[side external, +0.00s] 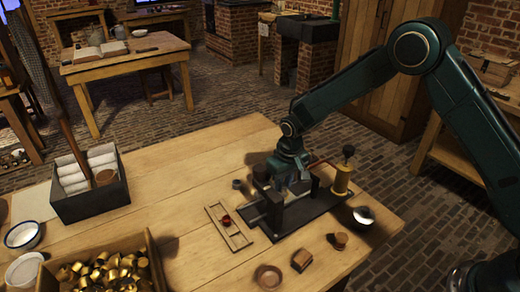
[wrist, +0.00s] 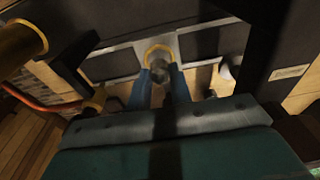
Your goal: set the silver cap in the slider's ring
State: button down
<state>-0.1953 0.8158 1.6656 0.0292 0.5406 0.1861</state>
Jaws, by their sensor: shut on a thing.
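My gripper (wrist: 159,80) shows in the wrist view with two blue fingers shut on a small round grey thing, the silver cap (wrist: 161,73). A brass-coloured ring (wrist: 151,48) sits on a pale metal strip, the slider, just beyond the fingertips. The cap overlaps the ring's near side in this view; I cannot tell whether it touches the ring or is above it. In the side external view my gripper (side external: 291,182) is low over a dark press-like fixture (side external: 310,212), whose upright parts hide the fingertips, cap and ring.
A brass cylinder with a black knob (side external: 342,178) stands right of my gripper. A wooden frame with a red bead (side external: 230,236) lies to the left. A crate of brass caps (side external: 153,255), a box of white rolls (side external: 92,207) and a wooden block (side external: 302,259) are also on the table.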

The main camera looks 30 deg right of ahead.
aim_at(286, 198)
jog(key=shift+f, duration=0.75)
dwell(0.4)
jog(key=c, duration=1.5)
grip_release()
jog(key=shift+c, duration=0.2)
jog(key=shift+r, duration=0.1)
notch_tip(286, 198, up, 11)
jog(key=s, duration=0.1)
jog(key=shift+s, duration=0.15)
dwell(0.3)
